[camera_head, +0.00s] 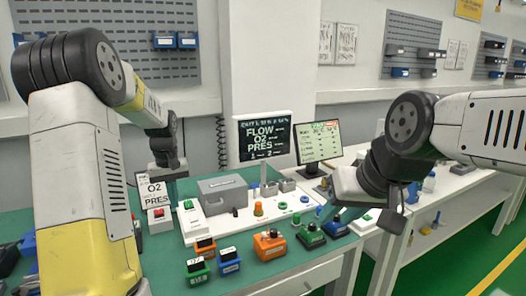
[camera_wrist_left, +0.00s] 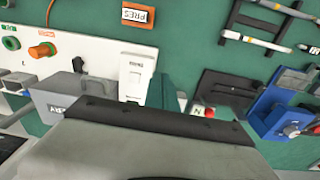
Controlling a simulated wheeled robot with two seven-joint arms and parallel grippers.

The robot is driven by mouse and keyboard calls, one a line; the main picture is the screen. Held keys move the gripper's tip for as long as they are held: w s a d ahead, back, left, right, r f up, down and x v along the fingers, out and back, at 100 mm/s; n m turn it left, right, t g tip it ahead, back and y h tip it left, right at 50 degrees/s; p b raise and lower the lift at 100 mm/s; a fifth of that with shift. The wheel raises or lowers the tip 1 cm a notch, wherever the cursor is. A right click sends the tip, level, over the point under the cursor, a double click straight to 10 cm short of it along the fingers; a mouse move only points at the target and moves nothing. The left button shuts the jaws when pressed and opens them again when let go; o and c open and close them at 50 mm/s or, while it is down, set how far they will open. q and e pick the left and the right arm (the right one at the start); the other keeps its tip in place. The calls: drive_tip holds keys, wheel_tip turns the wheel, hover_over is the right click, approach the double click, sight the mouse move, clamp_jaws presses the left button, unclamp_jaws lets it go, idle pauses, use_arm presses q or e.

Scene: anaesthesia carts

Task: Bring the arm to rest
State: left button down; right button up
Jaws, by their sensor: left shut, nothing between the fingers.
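My left arm comes in from the left and bends down over the green bench top. Its gripper (camera_head: 174,192) is shut and empty, beside the white O2 PRES sign block (camera_head: 154,192) and the white panel. In the left wrist view its teal fingertips (camera_wrist_left: 166,92) show together beyond the dark gripper body, partly hidden by it. My right arm comes in from the right. Its gripper (camera_head: 336,222) hangs low over the bench's right part, near the green and blue blocks; its finger opening is not clear.
A white panel (camera_head: 220,224) carries a grey box (camera_head: 223,193) and coloured knobs. Orange (camera_head: 269,244), green (camera_head: 197,270) and blue (camera_head: 229,261) blocks stand along the front. Two monitors (camera_head: 265,138) (camera_head: 319,143) stand behind. In the wrist view, a blue device (camera_wrist_left: 280,115) lies to the right.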

use_arm(q)
drive_tip(key=s+d+r+m+t+h, duration=0.1)
drive_tip(key=s+d+r+m+t, duration=0.1)
drive_tip(key=s+d+r, duration=0.45)
drive_tip(key=s+d+r+m+t, duration=0.15)
drive_tip(key=s+d+r, duration=0.25)
drive_tip(key=s+r, duration=0.5)
drive_tip(key=s+d+f+m+t+h, duration=0.1)
drive_tip(key=s+d+f+t, duration=0.1)
drive_tip(key=s, duration=0.8)
drive_tip(key=shift+s+d+f+m, duration=0.2)
drive_tip(key=shift+s+d+m, duration=0.15)
drive_tip(key=shift+d, duration=0.15)
drive_tip(key=shift+w, duration=0.1)
